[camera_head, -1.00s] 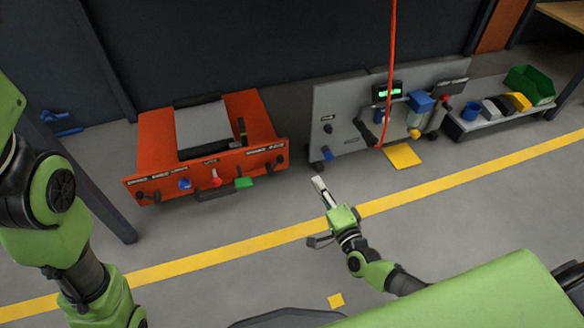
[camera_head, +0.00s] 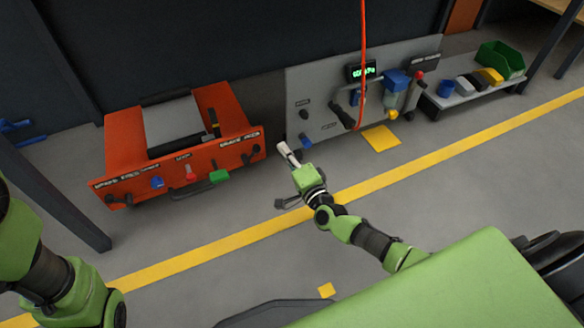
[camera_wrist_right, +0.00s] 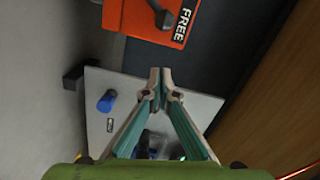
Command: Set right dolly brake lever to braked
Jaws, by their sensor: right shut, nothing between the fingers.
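The orange dolly (camera_head: 222,150) stands on the floor left of centre, with small controls along its front panel. A dark lever (camera_head: 248,158) sits at the panel's right end. In the right wrist view, a dark round-ended lever (camera_wrist_right: 161,15) shows on the orange panel (camera_wrist_right: 140,22) beside the word FREE; its upper part is cut off. My right gripper (camera_head: 286,150) is shut and empty, a little right of the panel's right end and apart from it. In the wrist view its fingertips (camera_wrist_right: 160,80) meet below the lever. My left gripper is out of view; only my left arm shows.
A grey panel unit (camera_head: 325,118) with knobs and a green display stands right of the orange dolly, close beyond my right gripper. A red cable hangs before it. A low shelf (camera_head: 470,95) with bins stands further right. Floor in front is clear.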

